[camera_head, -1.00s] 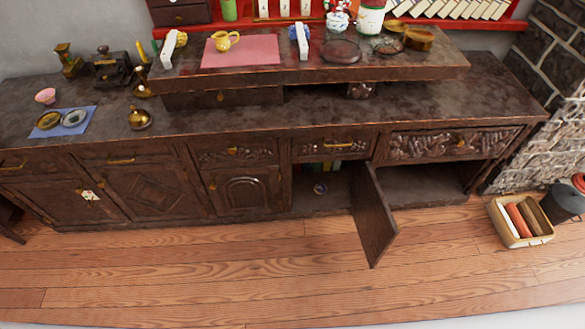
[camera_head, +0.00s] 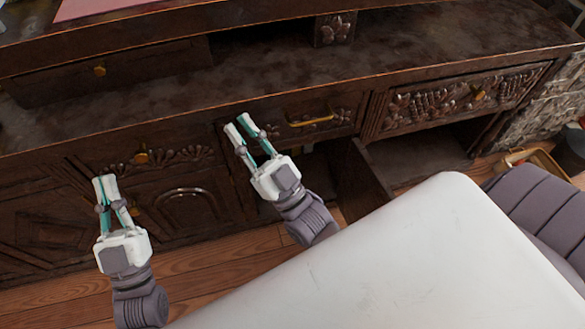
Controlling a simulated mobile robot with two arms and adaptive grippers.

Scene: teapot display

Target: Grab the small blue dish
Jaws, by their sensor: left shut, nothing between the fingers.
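The small blue dish is not visible now. Earlier it showed inside the open cabinet compartment, which is now largely hidden behind my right gripper and arm. My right gripper (camera_head: 239,123) is in front of the dark cabinet, just left of the open compartment (camera_head: 318,165). My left gripper (camera_head: 105,181) is shut and empty, further left in front of the cabinet doors.
The open cabinet door (camera_head: 362,180) juts out to the right of my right gripper. A drawer with a brass handle (camera_head: 312,121) is above the compartment. An open bay (camera_head: 415,155) lies right of the door. A box (camera_head: 535,160) stands on the floor at far right.

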